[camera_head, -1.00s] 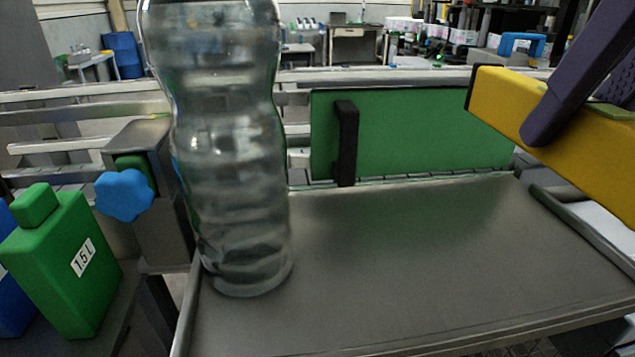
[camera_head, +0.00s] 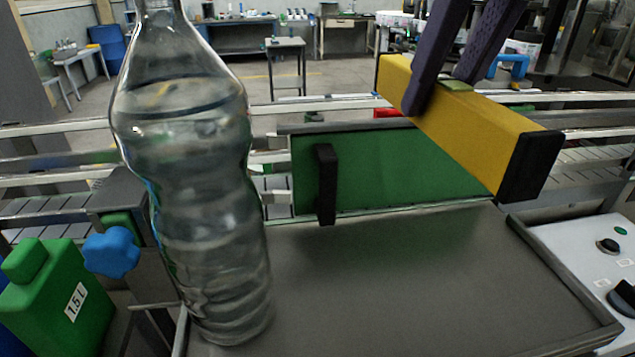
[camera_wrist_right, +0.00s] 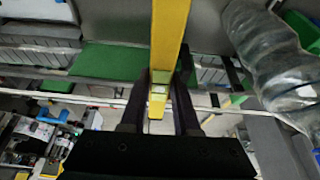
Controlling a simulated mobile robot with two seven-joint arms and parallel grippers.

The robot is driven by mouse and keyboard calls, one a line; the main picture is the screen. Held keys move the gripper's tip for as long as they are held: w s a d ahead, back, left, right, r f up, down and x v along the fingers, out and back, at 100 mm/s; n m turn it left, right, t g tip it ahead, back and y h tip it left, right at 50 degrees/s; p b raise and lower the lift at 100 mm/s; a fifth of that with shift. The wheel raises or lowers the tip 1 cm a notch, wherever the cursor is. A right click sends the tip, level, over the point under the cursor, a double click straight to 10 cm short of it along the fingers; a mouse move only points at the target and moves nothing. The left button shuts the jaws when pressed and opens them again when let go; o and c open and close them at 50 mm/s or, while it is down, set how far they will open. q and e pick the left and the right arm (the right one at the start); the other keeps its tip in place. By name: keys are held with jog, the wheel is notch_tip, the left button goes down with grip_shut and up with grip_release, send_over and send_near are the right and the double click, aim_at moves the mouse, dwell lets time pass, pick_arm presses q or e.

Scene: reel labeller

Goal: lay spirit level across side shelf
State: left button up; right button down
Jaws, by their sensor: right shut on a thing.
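The yellow spirit level (camera_head: 465,135) with black end caps is in the air in the head view, above the right back part of the grey side shelf (camera_head: 400,285). My right gripper (camera_head: 440,95) is shut on it near its vial window. The level slants from upper left down to the right. It also shows in the right wrist view (camera_wrist_right: 168,40), between the fingers of my right gripper (camera_wrist_right: 160,95). The shelf's bare top shows below it. My left gripper is not in view.
A large clear bottle (camera_head: 205,200) stands on the shelf's left end. A green panel (camera_head: 390,170) with a black handle (camera_head: 327,183) rises along the back edge. A green 1.5 L canister (camera_head: 60,300) and blue knob (camera_head: 111,252) are left. A control panel (camera_head: 600,255) is right.

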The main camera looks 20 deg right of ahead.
jog(key=shift+d+r, duration=0.25)
notch_tip(320, 180, down, 15)
jog(key=b, duration=0.3)
jog(key=shift+d+f, duration=0.1)
jog(key=shift+d, duration=0.05)
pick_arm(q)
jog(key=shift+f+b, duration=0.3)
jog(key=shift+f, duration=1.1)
pick_arm(e)
jog(key=shift+w+f, duration=0.1)
jog(key=shift+f, duration=2.25)
jog(key=shift+f, duration=0.15)
jog(key=c, duration=0.6)
grip_release()
jog(key=shift+c, duration=0.2)
pick_arm(q)
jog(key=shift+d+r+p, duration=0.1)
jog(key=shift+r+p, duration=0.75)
jog(key=shift+p, duration=0.05)
pick_arm(e)
jog(key=v, duration=1.2)
